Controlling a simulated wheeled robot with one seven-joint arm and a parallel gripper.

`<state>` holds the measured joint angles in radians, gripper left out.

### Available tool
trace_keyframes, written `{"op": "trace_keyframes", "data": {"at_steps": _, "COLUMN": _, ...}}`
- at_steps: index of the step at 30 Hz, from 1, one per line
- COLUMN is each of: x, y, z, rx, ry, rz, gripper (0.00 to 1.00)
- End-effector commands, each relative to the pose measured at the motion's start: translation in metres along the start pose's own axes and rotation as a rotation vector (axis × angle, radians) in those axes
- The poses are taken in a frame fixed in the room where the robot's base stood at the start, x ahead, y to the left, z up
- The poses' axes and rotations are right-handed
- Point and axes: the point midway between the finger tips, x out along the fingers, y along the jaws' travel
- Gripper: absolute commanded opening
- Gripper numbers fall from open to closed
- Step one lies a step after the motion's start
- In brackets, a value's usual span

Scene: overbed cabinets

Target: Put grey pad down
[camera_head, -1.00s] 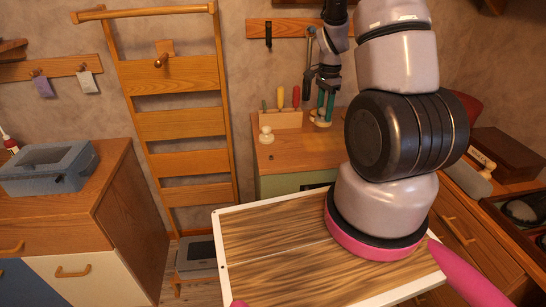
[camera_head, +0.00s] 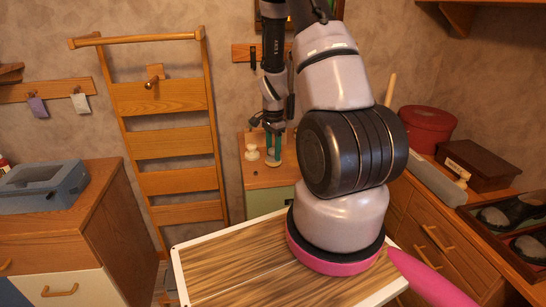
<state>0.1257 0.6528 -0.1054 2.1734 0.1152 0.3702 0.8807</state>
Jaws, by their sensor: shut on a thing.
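My gripper (camera_head: 273,154) is at the end of my arm, in the upper middle of the head view. Its green fingers point down over the back cabinet's wooden top (camera_head: 285,176), just right of a pale turned knob-like piece (camera_head: 251,147). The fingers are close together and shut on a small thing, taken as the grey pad. The pad's outline cannot be made out between the fingers at this distance. Whether it touches the top cannot be told.
A red round box (camera_head: 426,127), a dark brown box (camera_head: 478,165) and a long grey block (camera_head: 436,183) stand on the right counter. A grey-blue case (camera_head: 42,188) sits on the left cabinet. A wooden ladder-like rack (camera_head: 170,145) leans on the wall.

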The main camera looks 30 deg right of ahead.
Motion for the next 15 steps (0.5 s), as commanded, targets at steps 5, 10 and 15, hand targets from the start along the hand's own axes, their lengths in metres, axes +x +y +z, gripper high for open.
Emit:
{"op": "trace_keyframes", "data": {"at_steps": 5, "x": 0.021, "y": 0.001, "z": 0.0, "rx": 0.0, "ry": -0.001, "rz": 0.002, "gripper": 0.01}}
{"op": "trace_keyframes", "data": {"at_steps": 10, "x": 0.02, "y": 0.0, "z": 0.0, "rx": -0.001, "ry": 0.0, "rz": 0.0, "gripper": 0.01}}
{"op": "trace_keyframes", "data": {"at_steps": 15, "x": 0.023, "y": 0.0, "z": 0.0, "rx": 0.0, "ry": 0.0, "rz": 0.0, "gripper": 0.49}}
